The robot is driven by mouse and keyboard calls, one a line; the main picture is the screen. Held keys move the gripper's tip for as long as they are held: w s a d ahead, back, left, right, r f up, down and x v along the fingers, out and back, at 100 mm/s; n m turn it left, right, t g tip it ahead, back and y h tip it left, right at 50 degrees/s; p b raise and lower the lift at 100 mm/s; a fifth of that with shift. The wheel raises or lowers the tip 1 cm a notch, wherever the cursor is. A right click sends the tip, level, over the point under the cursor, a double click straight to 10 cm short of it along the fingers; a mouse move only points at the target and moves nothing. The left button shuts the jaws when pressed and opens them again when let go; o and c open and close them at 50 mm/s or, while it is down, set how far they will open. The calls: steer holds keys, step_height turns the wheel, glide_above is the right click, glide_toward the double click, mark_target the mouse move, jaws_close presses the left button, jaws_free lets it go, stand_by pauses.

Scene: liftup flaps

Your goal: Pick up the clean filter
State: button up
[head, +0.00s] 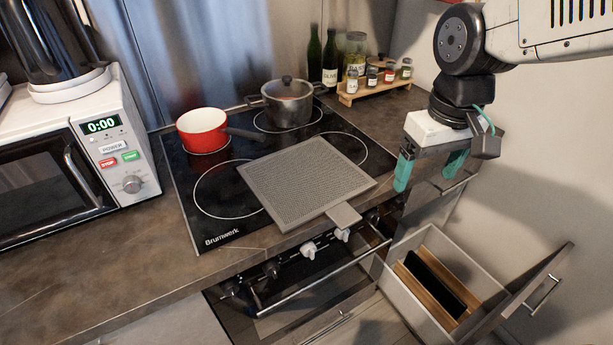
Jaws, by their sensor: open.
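A flat grey mesh filter (305,180) lies on the black cooktop, over its front right part. Its short tab handle (344,215) sticks out past the front counter edge. My gripper (428,174), with teal fingertips, is open and empty. It hangs to the right of the filter, apart from it, pointing down.
A red pot (203,131) and a lidded steel pot (287,103) stand on the cooktop (190,188). Bottles and a spice rack (372,85) are behind. A microwave (75,155) is left. Below right, an open drawer (411,300) holds boards. Oven knobs (309,250) protrude below the counter edge.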

mark_target(342, 213)
steer(key=w+a+f+n, duration=0.3)
steer(key=w+a+f, duration=0.45)
steer(key=a, duration=0.45)
steer(key=shift+g, duration=0.3)
steer(key=shift+s+f, duration=0.2)
steer(key=shift+f, duration=1.25)
steer(key=shift+s+f, duration=0.15)
steer(key=shift+f, duration=1.35)
steer(key=shift+s+f, duration=0.2)
steer(key=shift+f, duration=1.25)
steer(key=shift+f, duration=0.25)
steer(key=shift+c, duration=0.3)
steer(key=c, duration=1.1)
steer(key=shift+r, duration=0.1)
